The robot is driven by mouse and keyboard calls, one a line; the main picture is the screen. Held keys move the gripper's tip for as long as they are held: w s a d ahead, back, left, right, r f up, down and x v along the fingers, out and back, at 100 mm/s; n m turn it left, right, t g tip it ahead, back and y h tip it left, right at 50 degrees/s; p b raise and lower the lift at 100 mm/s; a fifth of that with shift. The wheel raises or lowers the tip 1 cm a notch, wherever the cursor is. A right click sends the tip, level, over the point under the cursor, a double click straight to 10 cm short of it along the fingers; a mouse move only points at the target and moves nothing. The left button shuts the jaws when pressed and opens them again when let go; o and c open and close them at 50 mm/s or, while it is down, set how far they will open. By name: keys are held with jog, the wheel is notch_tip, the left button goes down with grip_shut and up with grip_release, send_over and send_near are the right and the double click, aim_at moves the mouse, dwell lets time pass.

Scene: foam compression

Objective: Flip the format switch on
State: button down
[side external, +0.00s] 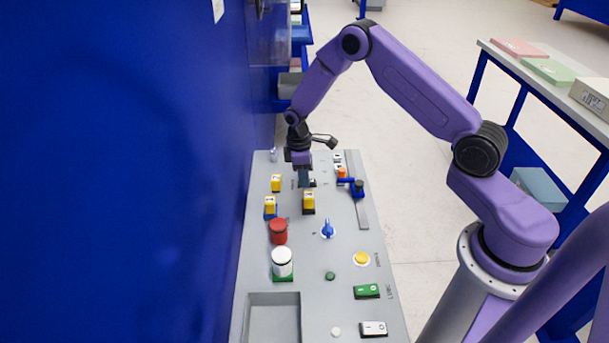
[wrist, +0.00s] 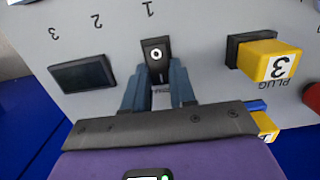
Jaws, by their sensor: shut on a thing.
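My gripper (side external: 304,180) points down at the far part of the grey panel. In the wrist view, its two blue-grey fingers (wrist: 158,78) stand on either side of a small black switch (wrist: 157,52) with a white ring and a white bar. The fingers are shut on this switch; their tips hide its sides. No format label is readable there. The printed numbers 1, 2 and 3 stand close by. In the side view the gripper hides the switch.
A dark rectangular window (wrist: 83,73) lies left of the fingers. Nearer on the panel (side external: 310,255) are a red cylinder (side external: 278,232), a white cylinder (side external: 282,262) and a blue knob (side external: 328,229). A blue wall (side external: 150,170) borders the left.

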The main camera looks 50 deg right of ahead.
dwell(0.3)
jog(key=c, duration=0.9)
grip_release()
jog(key=shift+r, duration=0.1)
jog(key=r, duration=0.5)
jog(key=w+a+r, duration=0.1)
jog(key=r, duration=1.1)
jog(key=shift+w+a+r, duration=0.1)
jog(key=shift+w+a, duration=0.1)
